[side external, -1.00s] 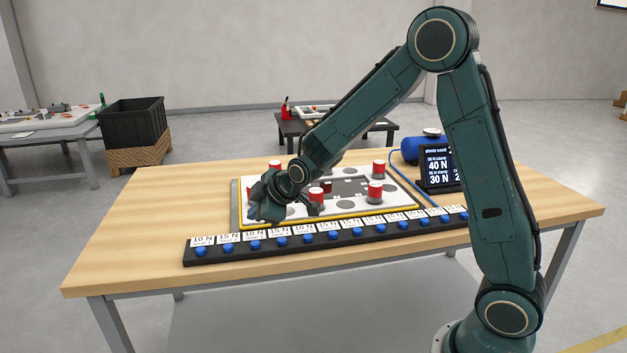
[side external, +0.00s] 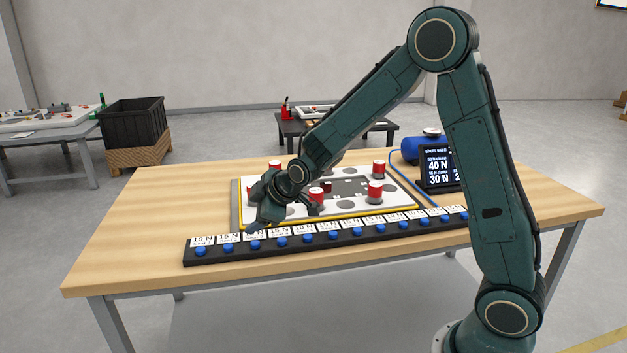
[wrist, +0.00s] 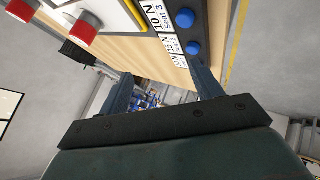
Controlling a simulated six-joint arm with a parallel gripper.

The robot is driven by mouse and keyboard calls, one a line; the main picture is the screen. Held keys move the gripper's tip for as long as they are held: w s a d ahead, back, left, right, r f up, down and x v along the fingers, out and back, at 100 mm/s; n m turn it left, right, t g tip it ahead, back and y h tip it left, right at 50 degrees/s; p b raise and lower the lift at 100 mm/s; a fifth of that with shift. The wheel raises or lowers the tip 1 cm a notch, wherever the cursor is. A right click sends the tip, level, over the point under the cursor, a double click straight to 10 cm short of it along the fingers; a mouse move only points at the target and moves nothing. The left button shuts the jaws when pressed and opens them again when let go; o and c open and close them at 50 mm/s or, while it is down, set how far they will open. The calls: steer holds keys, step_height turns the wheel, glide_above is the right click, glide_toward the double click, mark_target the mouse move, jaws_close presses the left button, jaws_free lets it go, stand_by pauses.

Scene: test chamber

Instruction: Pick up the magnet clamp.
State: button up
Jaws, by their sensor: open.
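No part is marked as the magnet clamp, so I cannot tell which one it is. Several red-and-white cylinders stand on the white plate, one at its right side (side external: 375,191); two also show at the upper left of the wrist view (wrist: 84,29). Blue round knobs sit in a row on a black strip (side external: 283,241), with force labels beside them; two knobs show in the wrist view (wrist: 193,47). My gripper (side external: 287,213) is over the plate's front left part, close to the label row. Its fingers (wrist: 163,78) are apart with nothing between them.
The yellow-edged white plate (side external: 409,207) lies on a wooden table (side external: 130,235). A dark display (side external: 437,175) and a blue tank (side external: 411,150) stand at the back right. The table's left part is clear.

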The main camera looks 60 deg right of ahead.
step_height(320, 180, up, 8)
steer(key=m+g, duration=0.9)
steer(key=m, duration=2.1)
glide_above(375, 184)
steer(key=shift+f, duration=4.3)
steer(key=shift+f, duration=0.1)
